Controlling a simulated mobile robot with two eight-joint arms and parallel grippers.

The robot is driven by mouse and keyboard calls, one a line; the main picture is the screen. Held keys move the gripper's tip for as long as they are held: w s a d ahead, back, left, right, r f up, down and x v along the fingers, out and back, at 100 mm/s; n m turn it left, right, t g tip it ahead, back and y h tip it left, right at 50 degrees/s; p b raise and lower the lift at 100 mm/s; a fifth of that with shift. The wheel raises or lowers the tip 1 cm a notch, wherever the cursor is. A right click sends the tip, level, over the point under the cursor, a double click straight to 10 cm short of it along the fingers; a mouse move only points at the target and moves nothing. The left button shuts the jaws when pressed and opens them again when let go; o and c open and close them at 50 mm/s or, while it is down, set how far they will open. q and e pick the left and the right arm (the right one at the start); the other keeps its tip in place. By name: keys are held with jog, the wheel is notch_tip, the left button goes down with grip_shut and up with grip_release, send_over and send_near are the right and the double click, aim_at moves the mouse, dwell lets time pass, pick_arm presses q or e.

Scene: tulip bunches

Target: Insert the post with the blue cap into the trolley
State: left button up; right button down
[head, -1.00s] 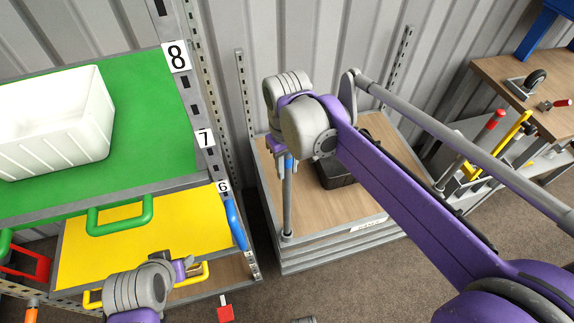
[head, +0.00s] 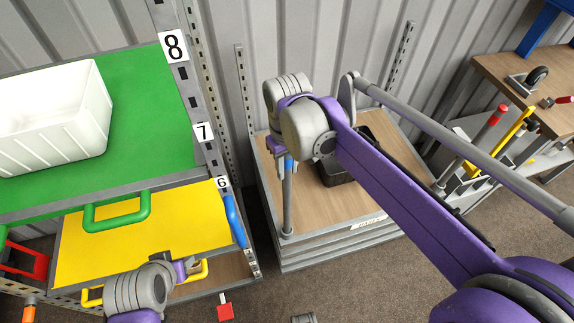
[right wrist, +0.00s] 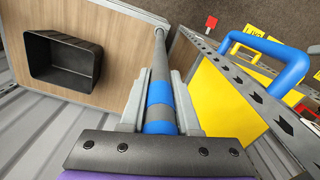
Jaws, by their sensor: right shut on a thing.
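The post with the blue cap (head: 288,200) stands roughly upright at the near-left corner of the trolley (head: 345,215), a low platform with a wooden top and grey sides. Its foot meets that corner in the head view; how deep it sits cannot be told. My right gripper (head: 277,150) is shut on the post near its blue band. In the right wrist view the blue band (right wrist: 160,95) lies between the fingers, and the far end reaches the trolley's corner. My left gripper (head: 188,268) is by the yellow shelf; its jaws are unclear.
A black bin (right wrist: 64,60) sits on the trolley. At left, a rack holds a green shelf (head: 150,130) with a white crate (head: 60,125), and a yellow shelf (head: 85,240) below. At right are a workbench (head: 490,75) and a red-capped post (head: 495,118).

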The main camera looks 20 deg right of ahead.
jog(key=shift+f+b, duration=1)
jog(key=shift+f, duration=0.8)
jog(key=c, duration=0.6)
grip_release()
jog(key=shift+o, duration=0.2)
jog(key=shift+r+p, duration=1.55)
jog(key=shift+r, duration=0.95)
jog(key=s+d+f+m+t, duration=0.1)
jog(key=s+d+f+t, duration=0.1)
jog(key=s, duration=0.4)
jog(key=s+d+f+m+t, duration=0.2)
jog(key=s+d+f+t, duration=0.1)
jog(key=s, duration=0.4)
notch_tip(320, 180, down, 3)
jog(key=shift+s+d+r+t, duration=0.1)
jog(key=shift+s+d+t, duration=0.2)
jog(key=shift+d, duration=0.5)
